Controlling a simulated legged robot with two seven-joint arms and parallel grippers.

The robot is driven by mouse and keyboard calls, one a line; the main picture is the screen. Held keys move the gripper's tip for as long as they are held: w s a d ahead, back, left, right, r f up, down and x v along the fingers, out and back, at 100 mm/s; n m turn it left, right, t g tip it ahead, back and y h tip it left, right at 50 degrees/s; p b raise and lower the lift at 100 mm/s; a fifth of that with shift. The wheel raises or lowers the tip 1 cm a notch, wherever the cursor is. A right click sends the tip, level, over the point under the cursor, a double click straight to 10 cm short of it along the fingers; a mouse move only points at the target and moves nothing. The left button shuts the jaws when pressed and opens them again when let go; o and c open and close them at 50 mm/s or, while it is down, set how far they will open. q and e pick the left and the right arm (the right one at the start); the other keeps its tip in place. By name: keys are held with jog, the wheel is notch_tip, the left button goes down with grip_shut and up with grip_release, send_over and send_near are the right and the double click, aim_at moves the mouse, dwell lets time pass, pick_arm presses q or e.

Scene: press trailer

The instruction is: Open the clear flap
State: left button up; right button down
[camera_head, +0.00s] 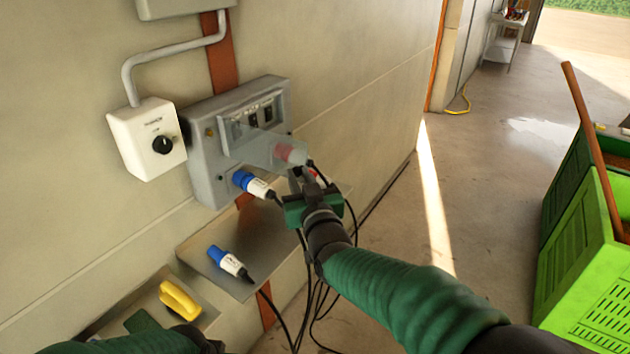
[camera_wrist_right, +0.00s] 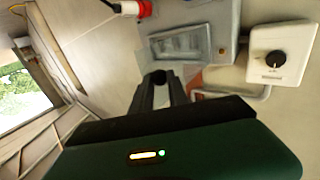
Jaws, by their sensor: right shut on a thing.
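The clear flap (camera_head: 262,149) is on the front of a grey wall box (camera_head: 207,150) and stands out from it, tilted outward. A red-and-white plug shows blurred through or beside its outer end. My right gripper (camera_head: 300,179) is at the flap's outer edge, shut on it; the exact contact is hard to see. In the right wrist view the closed fingers (camera_wrist_right: 160,80) are in front of the box, with its framed window (camera_wrist_right: 180,44) behind. At the bottom left of the head view only part of my left arm shows; its fingers are out of view.
A blue plug (camera_head: 252,184) is at the box's lower front. Another blue plug (camera_head: 230,263) lies on the metal shelf (camera_head: 222,262), with cables hanging below. A white switch box (camera_head: 147,140) is left of the grey box. A green crate (camera_head: 590,270) stands right; open floor lies between.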

jog(key=shift+s+a+r, duration=0.15)
jog(key=shift+a+r, duration=0.3)
jog(key=shift+a, duration=0.2)
jog(key=c, duration=1.5)
grip_release()
jog(key=shift+a, duration=0.15)
jog(key=shift+c, duration=0.2)
jog(key=o, duration=0.3)
jog(key=shift+a+f, duration=0.15)
jog(key=shift+a, duration=0.4)
jog(key=shift+w+d, duration=0.2)
jog(key=shift+d, duration=0.15)
jog(key=shift+s+f, duration=0.1)
